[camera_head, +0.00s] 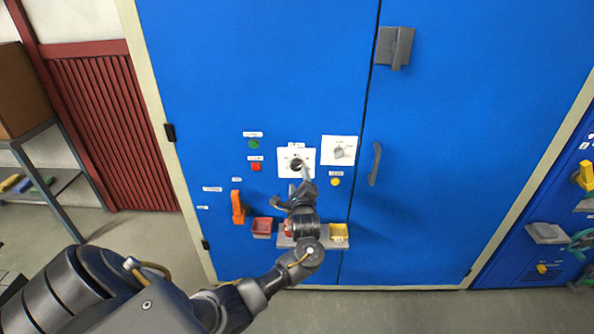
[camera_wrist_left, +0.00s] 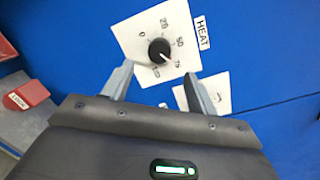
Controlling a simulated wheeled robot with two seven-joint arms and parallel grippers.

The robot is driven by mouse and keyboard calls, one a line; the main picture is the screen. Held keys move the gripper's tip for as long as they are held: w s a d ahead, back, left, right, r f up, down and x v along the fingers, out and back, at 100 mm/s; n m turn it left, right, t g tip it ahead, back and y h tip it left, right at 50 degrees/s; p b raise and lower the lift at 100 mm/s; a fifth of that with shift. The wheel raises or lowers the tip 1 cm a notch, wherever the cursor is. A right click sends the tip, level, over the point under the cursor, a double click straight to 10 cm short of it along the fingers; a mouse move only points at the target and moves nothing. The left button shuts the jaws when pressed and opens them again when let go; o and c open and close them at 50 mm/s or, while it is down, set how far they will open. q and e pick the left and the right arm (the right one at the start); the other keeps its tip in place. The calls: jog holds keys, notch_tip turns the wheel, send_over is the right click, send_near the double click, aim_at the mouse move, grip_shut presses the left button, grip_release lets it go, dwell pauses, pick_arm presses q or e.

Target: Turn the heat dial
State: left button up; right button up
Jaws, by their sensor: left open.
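The heat dial is a round black knob (camera_wrist_left: 160,50) with a white pointer on a white scale plate (camera_wrist_left: 138,24) labelled HEAT. The pointer is turned toward the mark that looks like 75. In the head view the dial (camera_head: 297,163) is on the blue cabinet front, partly behind my gripper. My left gripper (camera_head: 299,180) is open in front of the dial, a little below it. In the left wrist view its two fingers (camera_wrist_left: 157,74) stand on either side of the knob's lower part, and I see no clear contact. My right gripper is not in view.
A second white plate with a grey switch (camera_head: 339,150) is right of the dial. Green (camera_head: 254,144) and red (camera_head: 256,167) buttons are at its left. A door handle (camera_head: 375,164) sticks out further right.

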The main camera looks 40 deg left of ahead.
aim_at(297, 168)
pick_arm(q)
jog(key=x, duration=0.7)
jog(key=shift+w+a+f, duration=0.1)
jog(key=shift+w+f, duration=0.05)
jog(key=shift+c, duration=0.2)
jog(key=c, duration=0.9)
jog(key=shift+c, duration=0.2)
